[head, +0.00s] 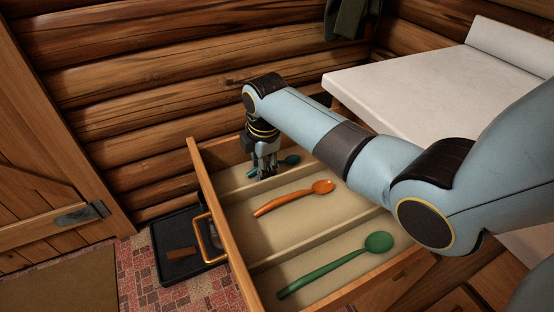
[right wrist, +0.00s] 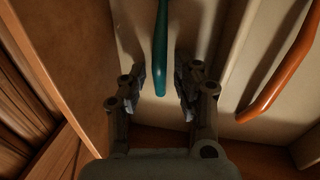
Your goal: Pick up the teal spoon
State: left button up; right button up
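The teal spoon (head: 288,160) lies in the far compartment of the open drawer (head: 216,214), its bowl to the right and part of its handle hidden behind my right gripper (head: 265,172). That gripper points down into the same compartment. In the right wrist view, the teal spoon's handle (right wrist: 161,50) runs down from the top edge, and its end lies between the two spread fingers of my right gripper (right wrist: 161,90). The fingers are open, with a gap on both sides of the handle. My left gripper is not in view.
An orange spoon (head: 293,198) lies in the middle compartment and a green spoon (head: 337,264) in the near one. Low dividers (head: 318,237) separate the compartments. A black tray (head: 180,239) is on the floor at left. A white countertop (head: 425,92) stands at right.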

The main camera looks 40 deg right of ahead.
grip_shut()
